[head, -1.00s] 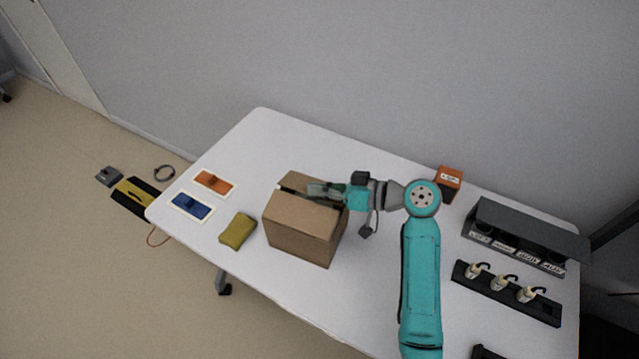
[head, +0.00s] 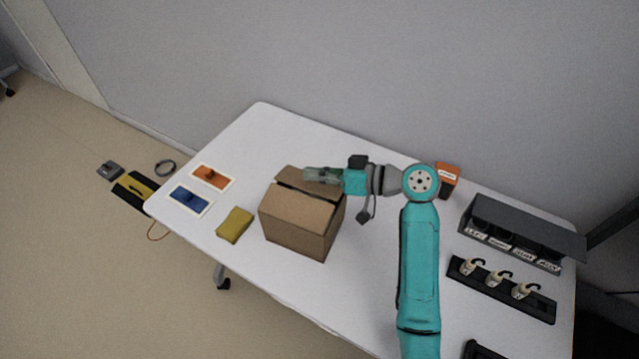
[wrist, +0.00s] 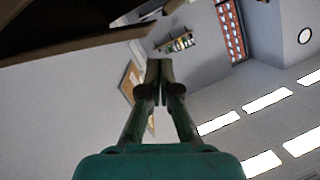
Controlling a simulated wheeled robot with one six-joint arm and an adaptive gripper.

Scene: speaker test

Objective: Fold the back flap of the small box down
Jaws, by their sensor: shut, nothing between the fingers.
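The small brown cardboard box (head: 300,226) stands on the white table. Its front top flap (head: 303,206) lies nearly flat, and a narrow dark gap runs between it and the back flap (head: 290,178). The back flap looks nearly level; its right part is hidden behind my gripper. My gripper (head: 308,174) is shut and empty, over the back right part of the box top. In the wrist view the shut fingers (wrist: 159,68) point away, and a brown cardboard edge (wrist: 90,42) shows at upper left. I cannot tell whether the fingers touch the flap.
An olive-yellow block (head: 234,225), a blue pad (head: 190,200) and an orange pad (head: 211,177) lie left of the box. An orange box (head: 448,180) stands behind my arm.

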